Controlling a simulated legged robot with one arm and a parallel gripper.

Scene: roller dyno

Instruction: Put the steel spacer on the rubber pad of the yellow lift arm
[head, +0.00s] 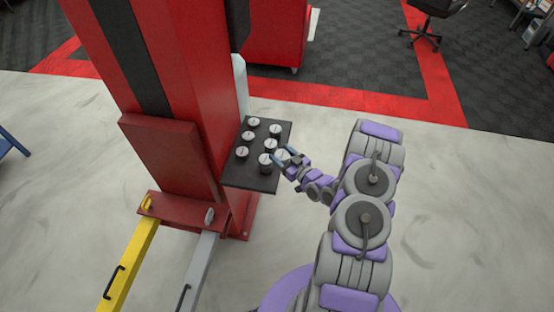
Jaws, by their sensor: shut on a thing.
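My gripper (284,156) is over the right side of the black shelf (229,178) on the red lift post. It is shut on a silver steel spacer (280,155), partly hidden by the fingers. I cannot tell whether this spacer touches the shelf or is just above it. Several similar round spacers stand on the shelf, one (265,160) close to the left of my gripper. The yellow lift arm (130,267) runs from the post's base to the lower left and leaves the picture. Its rubber pad is not in view.
The red lift post (180,75) rises left of the shelf. A grey lift arm (200,268) lies right of the yellow one. Both carry black handles. A red cabinet (275,35) and office chair stand behind. The pale floor right of my arm is clear.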

